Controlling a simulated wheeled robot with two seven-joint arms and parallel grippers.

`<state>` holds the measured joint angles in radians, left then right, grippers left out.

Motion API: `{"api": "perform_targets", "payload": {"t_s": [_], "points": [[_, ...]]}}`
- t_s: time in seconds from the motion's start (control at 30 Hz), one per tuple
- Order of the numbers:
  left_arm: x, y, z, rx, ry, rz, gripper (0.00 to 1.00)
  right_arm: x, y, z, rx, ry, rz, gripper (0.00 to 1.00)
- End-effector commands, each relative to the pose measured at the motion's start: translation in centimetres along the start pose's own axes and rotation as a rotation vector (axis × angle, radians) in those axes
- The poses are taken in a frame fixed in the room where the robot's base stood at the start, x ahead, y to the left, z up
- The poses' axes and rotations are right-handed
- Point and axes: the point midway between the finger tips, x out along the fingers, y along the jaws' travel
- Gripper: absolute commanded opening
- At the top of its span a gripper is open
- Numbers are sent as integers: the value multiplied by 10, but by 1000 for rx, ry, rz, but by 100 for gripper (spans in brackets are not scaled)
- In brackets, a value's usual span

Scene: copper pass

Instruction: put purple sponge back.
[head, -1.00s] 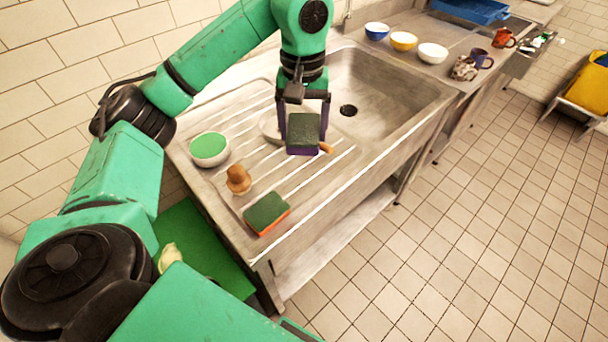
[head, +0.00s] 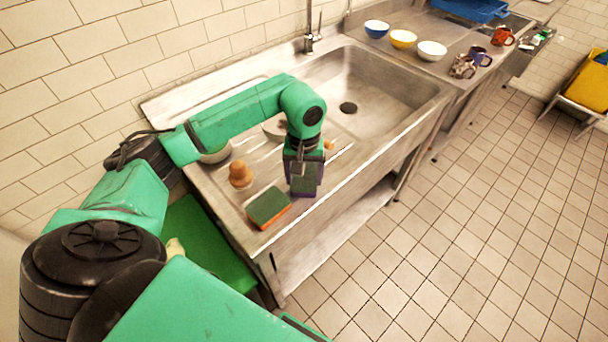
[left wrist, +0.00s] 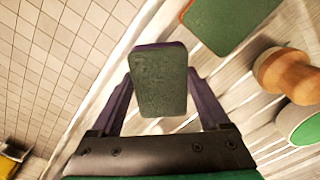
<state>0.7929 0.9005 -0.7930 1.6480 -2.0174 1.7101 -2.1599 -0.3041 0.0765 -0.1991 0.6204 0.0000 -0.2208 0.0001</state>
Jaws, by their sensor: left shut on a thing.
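The purple sponge (head: 306,181), with a dark green scouring face, is held between the fingers of my left gripper (head: 304,176), above the front part of the sink's drainboard (head: 330,170). It also shows in the left wrist view (left wrist: 160,82), green face toward the camera, with a finger on either side. A second sponge (head: 268,207), green on top with an orange body, lies on the drainboard's near left corner, apart from the held one. It shows at the top of the left wrist view (left wrist: 228,20). I cannot tell whether the purple sponge touches the drainboard. My right gripper is not in view.
A wooden-handled brush (head: 240,174) stands on the drainboard beside the orange sponge. A bowl (head: 216,153) and a plate (head: 274,130) are partly hidden behind my arm. The sink basin (head: 372,85) is empty. Bowls (head: 403,39) and mugs (head: 463,66) stand on the far counter.

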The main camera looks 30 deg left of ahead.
Motion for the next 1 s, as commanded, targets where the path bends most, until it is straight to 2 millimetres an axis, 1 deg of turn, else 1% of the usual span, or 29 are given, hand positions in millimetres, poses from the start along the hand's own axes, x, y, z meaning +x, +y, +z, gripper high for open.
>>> {"api": "perform_targets", "payload": {"t_s": [0.07,0.1,0.13,0.17,0.37,0.43,0.5,0.57,0.67,0.83,0.93,1.0], "points": [[4,0,0,0,1,0,35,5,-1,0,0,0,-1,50],[3,0,0,0,1,0,87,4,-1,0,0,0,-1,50],[2,0,0,0,0,0,98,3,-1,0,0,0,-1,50],[2,0,0,0,0,0,100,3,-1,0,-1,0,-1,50],[2,0,0,0,0,0,100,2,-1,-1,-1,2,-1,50],[-1,0,0,0,0,0,100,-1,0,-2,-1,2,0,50],[-8,0,0,0,-1,1,100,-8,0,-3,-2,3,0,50],[-11,1,-1,0,4,3,100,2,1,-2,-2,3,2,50],[-30,0,-2,1,7,3,100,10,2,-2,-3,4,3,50],[-77,1,-1,1,7,4,100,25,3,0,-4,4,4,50],[-102,1,-1,1,5,3,100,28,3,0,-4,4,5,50],[-116,0,-1,0,4,1,100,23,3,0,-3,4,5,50]]}}
